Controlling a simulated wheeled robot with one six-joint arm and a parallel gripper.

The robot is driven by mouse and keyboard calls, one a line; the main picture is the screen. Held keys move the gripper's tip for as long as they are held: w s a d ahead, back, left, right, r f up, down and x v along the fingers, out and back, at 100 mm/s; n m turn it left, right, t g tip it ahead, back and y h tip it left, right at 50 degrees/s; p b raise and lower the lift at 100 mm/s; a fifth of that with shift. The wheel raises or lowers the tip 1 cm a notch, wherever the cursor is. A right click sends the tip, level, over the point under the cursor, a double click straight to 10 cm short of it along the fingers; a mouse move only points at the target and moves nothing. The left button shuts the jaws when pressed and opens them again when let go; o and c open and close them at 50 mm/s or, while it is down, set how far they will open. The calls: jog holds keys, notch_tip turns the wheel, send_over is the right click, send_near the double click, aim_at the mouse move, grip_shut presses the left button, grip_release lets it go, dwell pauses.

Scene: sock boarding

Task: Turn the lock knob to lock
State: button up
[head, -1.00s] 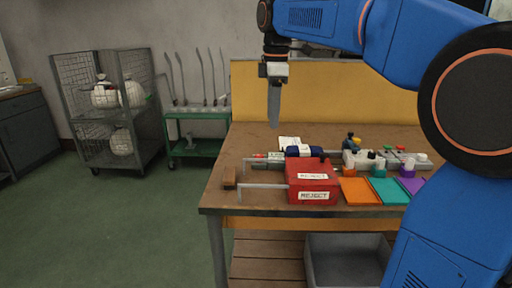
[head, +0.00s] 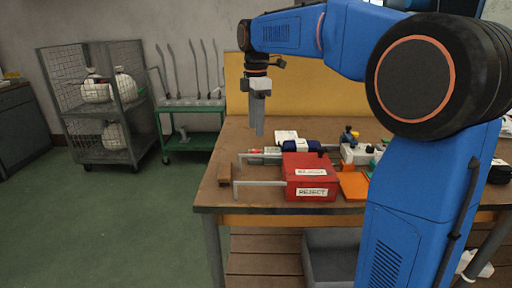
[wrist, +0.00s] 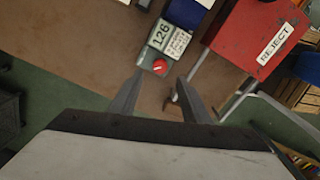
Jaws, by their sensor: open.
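A small red knob (wrist: 160,67) sits at the end of a light unit with a "126" label (wrist: 160,35) in the wrist view. In the head view the knob's red spot (head: 254,151) shows small at the left of the unit, on the table. My gripper (head: 258,134) points down near this end of the unit, its fingers apart and empty. In the wrist view my gripper (wrist: 160,76) has one finger on each side of the knob in the picture. How high the fingertips are above it I cannot tell. The knob's pointing direction is too small to read.
A red REJECT box (head: 310,180) stands right of and nearer than the knob, with pale metal bars (head: 262,183) beside it. A dark blue item (head: 301,147) lies close to the unit. The wooden table (head: 225,190) has bare room at its left.

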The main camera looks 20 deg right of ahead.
aim_at(256, 151)
notch_tip(256, 151, down, 9)
jog(key=shift+r, duration=0.2)
dwell(0.3)
jog(key=c, duration=1)
